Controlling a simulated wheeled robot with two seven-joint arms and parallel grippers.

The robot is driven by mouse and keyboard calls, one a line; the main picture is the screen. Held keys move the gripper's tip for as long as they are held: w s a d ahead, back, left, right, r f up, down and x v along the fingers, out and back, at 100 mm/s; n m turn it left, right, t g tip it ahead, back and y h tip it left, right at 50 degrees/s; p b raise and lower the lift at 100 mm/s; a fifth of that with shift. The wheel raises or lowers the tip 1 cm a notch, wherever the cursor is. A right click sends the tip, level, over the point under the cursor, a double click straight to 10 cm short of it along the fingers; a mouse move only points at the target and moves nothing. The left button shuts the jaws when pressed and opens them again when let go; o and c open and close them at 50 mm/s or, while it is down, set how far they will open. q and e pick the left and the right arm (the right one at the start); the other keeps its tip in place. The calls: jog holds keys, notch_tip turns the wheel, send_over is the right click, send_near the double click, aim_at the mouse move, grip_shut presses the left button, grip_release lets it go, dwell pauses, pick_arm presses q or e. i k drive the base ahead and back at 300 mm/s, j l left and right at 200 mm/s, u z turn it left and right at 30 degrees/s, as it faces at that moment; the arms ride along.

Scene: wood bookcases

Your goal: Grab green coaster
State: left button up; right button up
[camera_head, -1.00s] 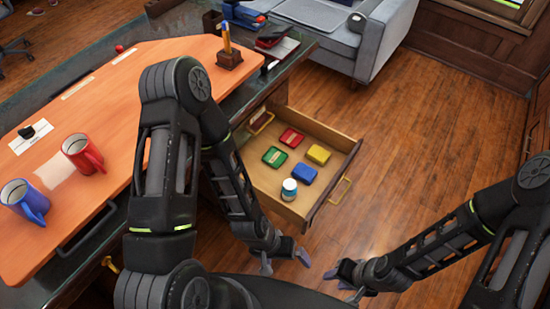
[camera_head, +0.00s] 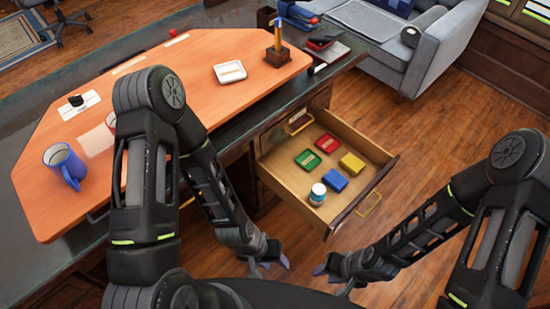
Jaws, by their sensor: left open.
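A green coaster (camera_head: 308,160) lies flat in an open wooden drawer (camera_head: 345,214). A red coaster (camera_head: 328,143), a yellow one (camera_head: 352,162) and a blue one (camera_head: 335,182) lie around it. My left gripper (camera_head: 268,272) is open and empty, below and left of the drawer in the picture, apart from the green coaster. My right gripper (camera_head: 332,279) is below the drawer in the picture, beside the left one; its fingers look spread and hold nothing visible.
A small jar with a blue and white lid (camera_head: 318,192) stands in the drawer's near corner. The drawer handle (camera_head: 369,204) juts out at the front. A grey sofa (camera_head: 440,50) stands behind.

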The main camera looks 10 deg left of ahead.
aim_at(308, 159)
jog(key=i+l+u, duration=0.2)
jog(key=u, duration=0.25)
jog(key=i+l+u, duration=0.1)
jog(key=l+u, duration=0.95)
jog(key=l, duration=1.1)
jog(key=l+u, duration=0.2)
jog(key=l, duration=1.1)
jog(key=l+u, duration=0.15)
jog(key=l, duration=1.15)
jog(key=i, duration=0.45)
